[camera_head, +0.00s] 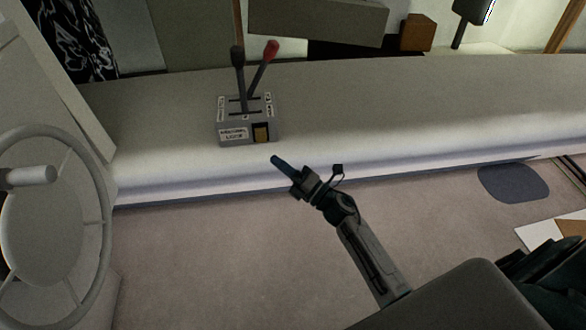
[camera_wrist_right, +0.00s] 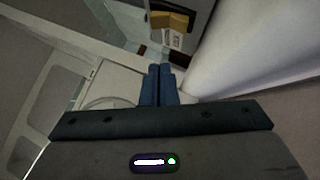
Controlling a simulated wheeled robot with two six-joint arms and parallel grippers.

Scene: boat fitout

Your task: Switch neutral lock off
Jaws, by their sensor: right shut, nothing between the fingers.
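A grey control box (camera_head: 231,133) sits on the long pale ledge, with a black lever (camera_head: 238,68) and a red-knobbed lever (camera_head: 266,58) rising from it. Its front has a label (camera_head: 233,134) that seems to read neutral lock, beside a yellow-brown switch (camera_head: 261,132). The switch (camera_wrist_right: 168,20) and a white label (camera_wrist_right: 173,40) also show at the top of the right wrist view. I cannot tell the switch's position. My right gripper (camera_head: 277,161) is shut and empty, its blue fingers just below and right of the box, apart from it. My left gripper is not in view.
A steering wheel (camera_head: 103,225) stands at the left. The ledge (camera_head: 400,100) is clear right of the box. A brown block (camera_head: 417,33) and a grey box (camera_head: 318,20) are behind it. A dark oval (camera_head: 513,183) lies on the floor at right.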

